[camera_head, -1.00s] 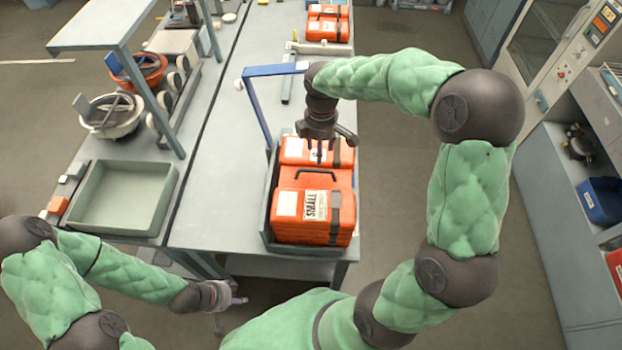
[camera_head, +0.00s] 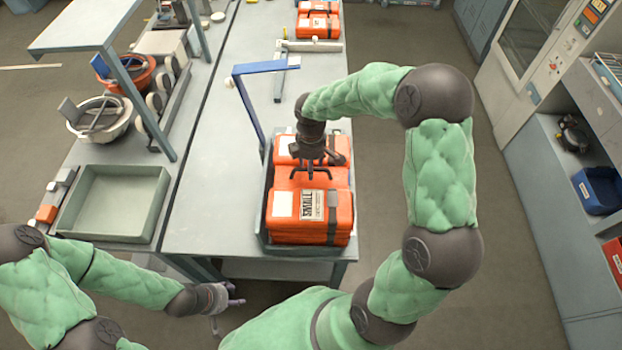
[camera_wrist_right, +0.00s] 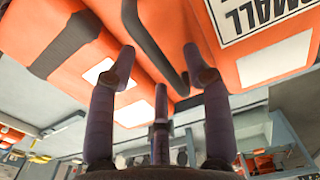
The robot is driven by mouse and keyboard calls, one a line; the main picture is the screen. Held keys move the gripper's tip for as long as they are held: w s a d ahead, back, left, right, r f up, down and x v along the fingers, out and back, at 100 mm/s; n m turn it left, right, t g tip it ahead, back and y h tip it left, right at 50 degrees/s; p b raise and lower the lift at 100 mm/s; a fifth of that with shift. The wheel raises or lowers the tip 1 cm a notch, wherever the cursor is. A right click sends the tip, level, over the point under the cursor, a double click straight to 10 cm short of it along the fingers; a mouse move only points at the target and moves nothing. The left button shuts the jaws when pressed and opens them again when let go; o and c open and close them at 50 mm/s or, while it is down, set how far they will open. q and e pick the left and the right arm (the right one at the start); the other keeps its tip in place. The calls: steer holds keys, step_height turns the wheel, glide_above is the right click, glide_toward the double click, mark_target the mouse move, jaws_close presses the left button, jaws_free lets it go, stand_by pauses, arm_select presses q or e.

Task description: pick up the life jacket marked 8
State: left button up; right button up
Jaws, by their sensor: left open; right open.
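Orange life jacket packs sit in a grey tray (camera_head: 262,225) at the near end of the long table. The front pack (camera_head: 285,225) has a white label reading SMALL, a dark strap and a black handle. Another orange pack (camera_head: 285,150) lies behind it. I cannot read an 8 on any of them. My right gripper (camera_head: 310,174) is open above the packs, close to the front pack's handle. In the right wrist view its spread fingers (camera_wrist_right: 158,78) are near the handle (camera_wrist_right: 160,50); contact cannot be told. My left gripper (camera_head: 230,298) is open and empty, low before the table.
More orange packs (camera_head: 318,22) lie at the table's far end. An empty green-grey tray (camera_head: 112,200) is on the left bench, with bowls behind it. Shelves (camera_head: 560,180) stand at right.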

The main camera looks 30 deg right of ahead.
steer(key=shift+f, duration=0.95)
jaws_close()
steer(key=shift+r, duration=0.1)
steer(key=shift+w+r, duration=0.1)
